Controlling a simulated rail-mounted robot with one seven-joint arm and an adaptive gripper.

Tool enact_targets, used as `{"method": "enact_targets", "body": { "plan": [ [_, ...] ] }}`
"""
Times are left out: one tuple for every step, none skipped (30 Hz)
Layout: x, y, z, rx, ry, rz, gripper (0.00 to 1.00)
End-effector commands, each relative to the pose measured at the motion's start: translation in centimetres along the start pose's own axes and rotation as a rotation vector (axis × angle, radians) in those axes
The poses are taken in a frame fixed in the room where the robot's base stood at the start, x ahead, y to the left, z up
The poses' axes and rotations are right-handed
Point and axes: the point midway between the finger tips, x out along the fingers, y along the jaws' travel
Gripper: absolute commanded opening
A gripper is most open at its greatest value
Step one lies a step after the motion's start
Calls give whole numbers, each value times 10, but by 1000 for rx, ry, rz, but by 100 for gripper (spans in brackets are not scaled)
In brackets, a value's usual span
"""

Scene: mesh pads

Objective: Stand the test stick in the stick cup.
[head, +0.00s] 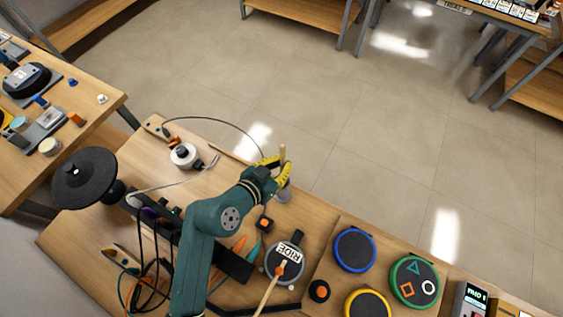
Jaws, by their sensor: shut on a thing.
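My gripper (276,172), with yellow fingers, is above the far edge of the wooden table (230,165). It is shut on the test stick, a tan stick (282,152) whose upper end rises above the fingers and looks about upright. A small grey round cup (284,197), which looks like the stick cup, is just below the fingers. The fingers hide the stick's lower part, so I cannot tell whether its lower end is inside the cup or above it.
Blue (354,250), green (414,282) and yellow (367,303) rimmed pads are at right. A black disc (84,178) stands at left. Cables run across the table.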

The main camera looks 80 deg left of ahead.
Motion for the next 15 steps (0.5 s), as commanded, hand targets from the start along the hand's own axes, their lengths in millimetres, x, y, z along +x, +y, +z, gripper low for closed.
{"method": "enact_targets", "body": {
  "plan": [
    [0, 0, -1, 0, 1, 0, 0],
    [0, 0, -1, 0, 1, 0, 0],
    [0, 0, -1, 0, 0, 0, 0],
    [0, 0, -1, 0, 0, 0, 0],
    [0, 0, -1, 0, 0, 0, 14],
    [0, 0, -1, 0, 0, 0, 22],
    [0, 0, -1, 0, 0, 0, 27],
    [0, 0, -1, 0, 0, 0, 33],
    [0, 0, -1, 0, 0, 0, 37],
    [0, 0, -1, 0, 0, 0, 37],
    [0, 0, -1, 0, 0, 0, 37],
    [0, 0, -1, 0, 0, 0, 37],
    [0, 0, -1, 0, 0, 0, 37],
    [0, 0, -1, 0, 0, 0, 37],
    [0, 0, -1, 0, 0, 0, 37]
  ]
}}
